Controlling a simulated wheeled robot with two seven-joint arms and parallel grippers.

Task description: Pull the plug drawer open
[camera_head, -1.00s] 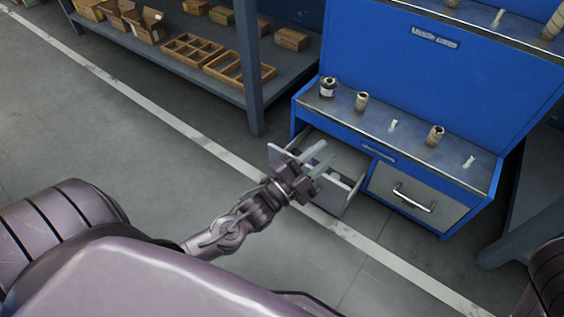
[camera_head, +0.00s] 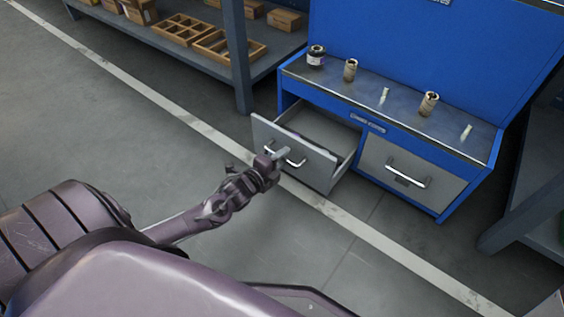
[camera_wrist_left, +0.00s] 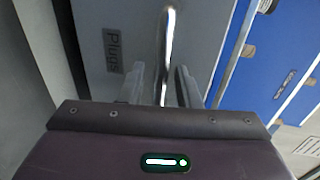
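The bar handle (camera_head: 287,156) is on the drawer front. My left gripper (camera_head: 280,157) is in front of this handle. In the left wrist view the handle (camera_wrist_left: 168,40) runs between the two fingers (camera_wrist_left: 161,85), which stand apart with gaps on either side. My right gripper is not in view.
The closed right drawer (camera_head: 412,170) has its own handle. On the blue workbench top (camera_head: 330,85) stand a dark jar (camera_head: 316,56) and several small rolls and pale pieces. A grey shelf (camera_head: 190,55) with wooden trays is behind left. The floor (camera_head: 110,130) left of the drawer is clear.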

